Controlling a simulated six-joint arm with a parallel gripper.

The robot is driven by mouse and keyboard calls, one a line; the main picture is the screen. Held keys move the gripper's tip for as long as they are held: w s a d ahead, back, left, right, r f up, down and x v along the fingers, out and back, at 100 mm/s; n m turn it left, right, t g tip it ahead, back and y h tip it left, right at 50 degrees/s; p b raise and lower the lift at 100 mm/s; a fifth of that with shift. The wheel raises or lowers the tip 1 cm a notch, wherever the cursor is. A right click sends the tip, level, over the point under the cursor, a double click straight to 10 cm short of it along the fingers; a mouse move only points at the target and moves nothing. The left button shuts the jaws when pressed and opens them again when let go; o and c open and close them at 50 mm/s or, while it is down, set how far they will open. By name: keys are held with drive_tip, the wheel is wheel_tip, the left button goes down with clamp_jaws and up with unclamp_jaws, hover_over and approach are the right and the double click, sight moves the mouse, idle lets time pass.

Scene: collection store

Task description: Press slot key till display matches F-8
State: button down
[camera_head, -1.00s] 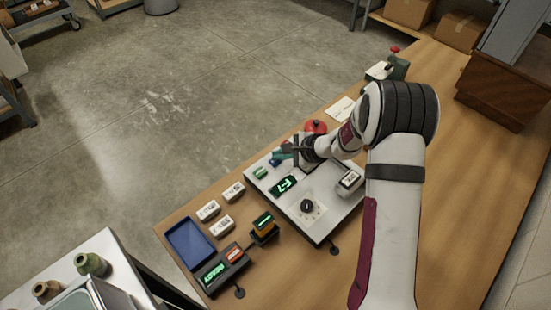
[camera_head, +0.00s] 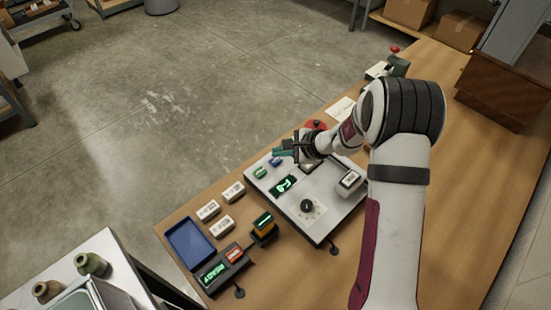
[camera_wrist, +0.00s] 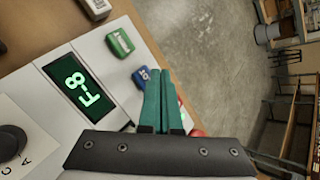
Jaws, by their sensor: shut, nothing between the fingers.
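The control panel (camera_head: 330,207) lies on the wooden bench. Its dark display (camera_head: 284,185) glows green and reads F-8 in the wrist view (camera_wrist: 75,85), turned sideways. A green key (camera_wrist: 119,43) and a blue key (camera_wrist: 141,77) sit beside the display; they also show in the head view, green (camera_head: 261,173) and blue (camera_head: 275,161). Their lettering is too small to read surely. My gripper (camera_head: 276,151) is shut and empty, its teal fingers (camera_wrist: 163,76) close beside the blue key in the picture. I see no clear contact.
A dial (camera_head: 307,205) and a grey block with a white label (camera_head: 350,180) are on the panel. A red button (camera_head: 316,125) stands behind my wrist. White labelled blocks (camera_head: 208,210), a blue tray (camera_head: 190,243) and a READY display (camera_head: 214,274) lie left.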

sight(280, 161)
drive_tip(key=shift+r, duration=0.1)
drive_tip(key=shift+r, duration=2.4)
drive_tip(key=s+a+r+n+g, duration=0.2)
drive_tip(key=s+r+n, duration=0.2)
drive_tip(key=s+r, duration=0.5)
drive_tip(key=s+d+n+g+h, duration=0.1)
drive_tip(key=s+d+n+h, duration=0.2)
drive_tip(key=s, duration=1)
drive_tip(key=s+d+r+n+g+h, duration=0.1)
drive_tip(key=s+d, duration=0.5)
drive_tip(key=s, duration=0.8)
drive_tip(key=shift+n+g+h, duration=0.7)
drive_tip(key=shift+n+h, duration=0.2)
drive_tip(key=shift+n, duration=0.1)
